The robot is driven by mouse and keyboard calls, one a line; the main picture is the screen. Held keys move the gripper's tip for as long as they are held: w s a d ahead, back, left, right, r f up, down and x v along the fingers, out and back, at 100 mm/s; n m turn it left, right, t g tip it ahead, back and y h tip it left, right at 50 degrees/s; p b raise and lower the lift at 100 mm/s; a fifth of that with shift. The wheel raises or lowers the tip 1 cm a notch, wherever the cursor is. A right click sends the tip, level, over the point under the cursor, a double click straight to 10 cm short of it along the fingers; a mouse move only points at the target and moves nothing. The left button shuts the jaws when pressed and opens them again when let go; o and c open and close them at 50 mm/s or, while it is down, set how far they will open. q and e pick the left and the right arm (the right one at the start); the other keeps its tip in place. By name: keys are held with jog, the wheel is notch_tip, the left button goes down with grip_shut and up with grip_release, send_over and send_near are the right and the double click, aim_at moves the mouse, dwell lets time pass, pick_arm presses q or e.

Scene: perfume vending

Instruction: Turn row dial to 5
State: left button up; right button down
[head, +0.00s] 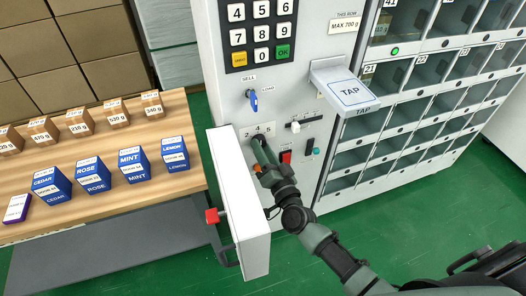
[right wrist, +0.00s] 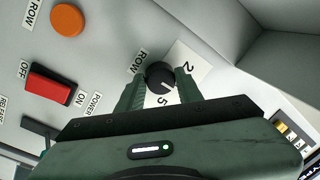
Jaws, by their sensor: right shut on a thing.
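The row dial (right wrist: 160,74) is a round black knob on a white plate marked ROW, with the digits 2 and 5 showing in the right wrist view. A short white line on the knob's face lies on the side toward the 5; I cannot tell if it lines up exactly. My right gripper (right wrist: 160,92) is shut on the dial, one finger on each side. In the head view the right gripper (head: 260,152) reaches the machine's front just below the digits 2, 4 and 5, and mostly hides the knob. My left gripper is not in view.
A red POWER switch (right wrist: 51,84) and an orange button (right wrist: 67,20) sit near the dial. The open white door (head: 236,200) stands left of my right arm. A TAP shelf (head: 347,92) juts out at right. A blue key (head: 253,101) is above.

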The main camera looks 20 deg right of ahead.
jog(key=shift+a+m+t+h+b, duration=0.15)
jog(key=shift+m+h+b, duration=0.35)
jog(key=shift+m, duration=2.2)
jog(key=shift+m+t+h+b, duration=0.15)
jog(key=shift+m+h+b, duration=0.3)
jog(key=shift+m, duration=2.25)
jog(key=c, duration=0.9)
grip_release()
jog(key=shift+c, duration=0.2)
jog(key=s+b, duration=0.1)
jog(key=s, duration=0.6)
jog(key=shift+s+f, duration=0.35)
jog(key=shift+s, duration=0.05)
